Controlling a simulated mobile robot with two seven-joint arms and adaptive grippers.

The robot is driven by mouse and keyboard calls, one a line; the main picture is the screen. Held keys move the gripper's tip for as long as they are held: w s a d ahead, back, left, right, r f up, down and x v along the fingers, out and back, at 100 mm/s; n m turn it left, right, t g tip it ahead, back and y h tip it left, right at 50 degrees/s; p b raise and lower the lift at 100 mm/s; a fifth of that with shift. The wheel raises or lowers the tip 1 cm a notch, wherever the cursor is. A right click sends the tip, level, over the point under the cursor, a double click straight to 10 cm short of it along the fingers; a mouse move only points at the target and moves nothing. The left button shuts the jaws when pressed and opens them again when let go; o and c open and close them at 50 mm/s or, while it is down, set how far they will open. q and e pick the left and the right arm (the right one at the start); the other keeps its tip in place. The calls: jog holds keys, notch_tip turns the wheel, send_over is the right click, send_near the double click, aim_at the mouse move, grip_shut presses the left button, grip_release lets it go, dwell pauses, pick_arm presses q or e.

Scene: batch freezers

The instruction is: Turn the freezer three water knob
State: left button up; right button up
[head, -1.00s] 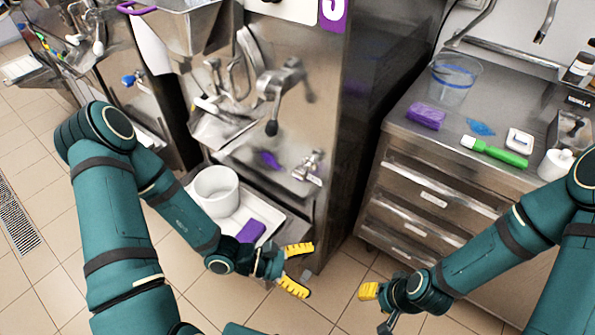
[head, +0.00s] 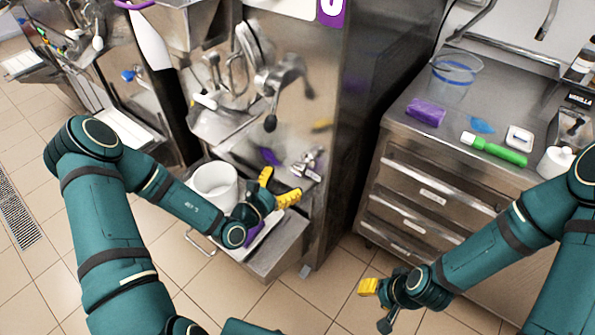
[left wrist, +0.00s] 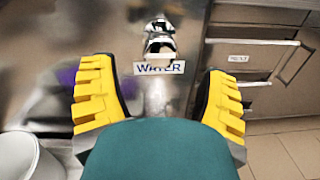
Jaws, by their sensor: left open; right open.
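The water knob is a small metal tap (head: 308,164) on the front of the steel freezer, low and to the right. In the left wrist view the tap (left wrist: 158,38) stands ahead at the top middle, with a "WATER" label (left wrist: 159,68) below it. My left gripper (head: 277,187) is open and empty, just below and left of the tap in the head view. In the left wrist view its yellow fingers (left wrist: 155,103) are spread on either side of the label, apart from the tap. My right gripper (head: 377,304) is open and empty above the floor, away from the freezer.
A white tub (head: 215,186) stands on the low shelf by my left gripper. A lever handle (head: 271,122) sticks out above the tap. A steel drawer cabinet (head: 425,200) stands to the right, with a purple sponge (head: 426,112) and green brush (head: 494,150) on top.

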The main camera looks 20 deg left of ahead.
aim_at(296, 172)
pick_arm(q)
jog(key=x, duration=0.6)
jog(key=shift+b, duration=0.4)
jog(key=shift+s, duration=0.1)
jog(key=c, duration=1.2)
